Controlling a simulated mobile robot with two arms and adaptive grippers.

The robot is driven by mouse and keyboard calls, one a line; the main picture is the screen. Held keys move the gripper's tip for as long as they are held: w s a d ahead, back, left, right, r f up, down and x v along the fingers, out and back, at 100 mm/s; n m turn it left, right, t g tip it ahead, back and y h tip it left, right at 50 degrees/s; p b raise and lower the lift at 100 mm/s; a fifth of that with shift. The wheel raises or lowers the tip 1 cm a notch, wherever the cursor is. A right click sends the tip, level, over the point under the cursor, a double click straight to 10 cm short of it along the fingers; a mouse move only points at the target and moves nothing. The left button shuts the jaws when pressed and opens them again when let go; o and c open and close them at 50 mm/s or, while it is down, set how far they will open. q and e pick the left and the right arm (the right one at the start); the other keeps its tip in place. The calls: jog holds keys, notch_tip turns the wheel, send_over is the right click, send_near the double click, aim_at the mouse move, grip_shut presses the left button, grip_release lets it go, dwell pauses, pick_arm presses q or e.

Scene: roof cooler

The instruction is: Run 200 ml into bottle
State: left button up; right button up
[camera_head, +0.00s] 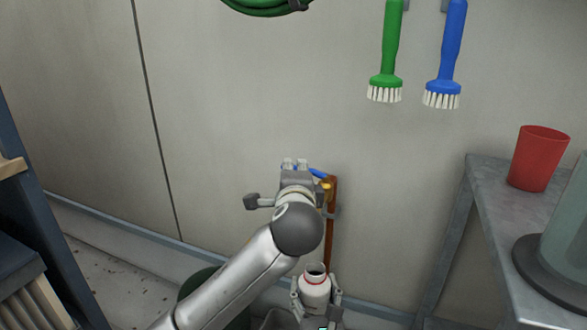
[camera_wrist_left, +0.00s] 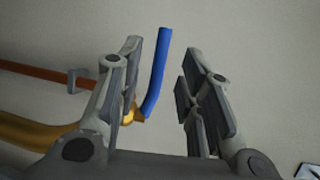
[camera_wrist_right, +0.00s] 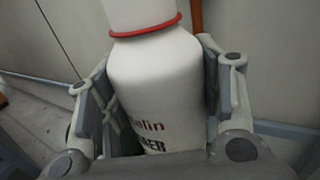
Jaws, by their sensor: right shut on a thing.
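A white bottle with a red ring (camera_head: 315,286) stands upright in my right gripper (camera_head: 316,307), low in the head view. Its mouth looks open, and the water level inside cannot be seen. The right wrist view shows the bottle (camera_wrist_right: 155,80) between both fingers. The tap has a blue lever (camera_head: 319,172) and a brass body (camera_head: 326,184) on a copper pipe (camera_head: 331,225) by the wall. My left gripper (camera_head: 295,163) is at the lever. In the left wrist view its fingers are apart, with the lever (camera_wrist_left: 157,75) between them. The tap's outlet is hidden in the head view.
A grey bench (camera_head: 487,215) on the right holds a red cup (camera_head: 538,157) and a large translucent vessel (camera_head: 568,225). A green brush (camera_head: 391,45) and a blue brush (camera_head: 449,50) hang on the wall. A dark green round container (camera_head: 200,285) stands low behind my left arm.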

pick_arm(q)
jog(key=shift+w+a+f, duration=0.1)
jog(key=shift+w+f, duration=0.05)
jog(key=shift+w, duration=0.75)
jog(key=shift+w+a+f, duration=0.1)
jog(key=shift+w+f, duration=0.05)
jog(key=shift+w, duration=0.8)
jog(key=shift+w+f, duration=0.15)
jog(key=shift+w, duration=0.75)
grip_shut()
